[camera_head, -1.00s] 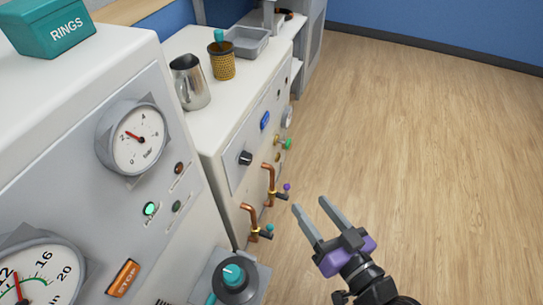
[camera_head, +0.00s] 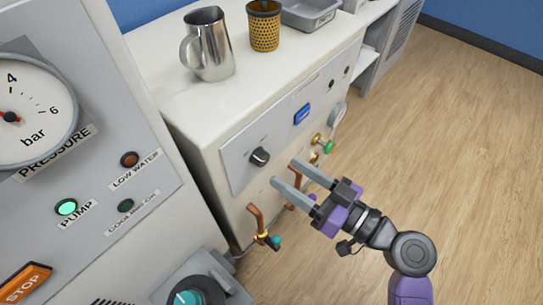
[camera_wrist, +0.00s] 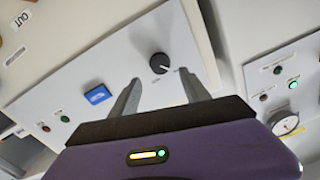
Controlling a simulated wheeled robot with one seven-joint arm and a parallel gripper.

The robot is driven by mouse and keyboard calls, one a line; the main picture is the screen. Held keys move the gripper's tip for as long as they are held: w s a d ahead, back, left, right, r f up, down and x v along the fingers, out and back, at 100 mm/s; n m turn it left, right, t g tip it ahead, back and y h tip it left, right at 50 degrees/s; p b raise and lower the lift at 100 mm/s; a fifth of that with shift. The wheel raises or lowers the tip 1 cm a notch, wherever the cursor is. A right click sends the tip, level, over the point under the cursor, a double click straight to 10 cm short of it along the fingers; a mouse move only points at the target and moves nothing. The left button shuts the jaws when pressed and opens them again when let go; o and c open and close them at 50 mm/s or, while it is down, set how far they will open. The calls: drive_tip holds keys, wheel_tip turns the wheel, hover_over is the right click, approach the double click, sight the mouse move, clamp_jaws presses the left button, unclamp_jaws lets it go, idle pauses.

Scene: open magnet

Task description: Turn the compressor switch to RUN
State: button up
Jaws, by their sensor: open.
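A black rotary knob (camera_head: 260,156) sits on the grey front panel of the white cabinet; I take it to be the compressor switch. Small markings beside it are too small to read. My gripper (camera_head: 284,172) is open and empty, its fingers pointing at the panel just to the right of and below the knob in the head view. In the wrist view the knob (camera_wrist: 159,63) shows between and slightly beyond the open fingertips (camera_wrist: 159,77). No contact is visible.
A blue rocker (camera_head: 302,113) is on the same panel. Copper pipes with small valves (camera_head: 265,238) stick out below. A metal pitcher (camera_head: 209,48) and a perforated brass cup (camera_head: 264,26) stand on top. A gauge panel with an orange STOP button (camera_head: 22,283) is at left. Floor at right is clear.

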sight(265, 159)
drive_tip(key=x, duration=0.6)
drive_tip(key=shift+w+a+b, duration=0.15)
drive_tip(key=shift+a+b, duration=0.15)
drive_tip(key=shift+b, duration=0.1)
clamp_jaws()
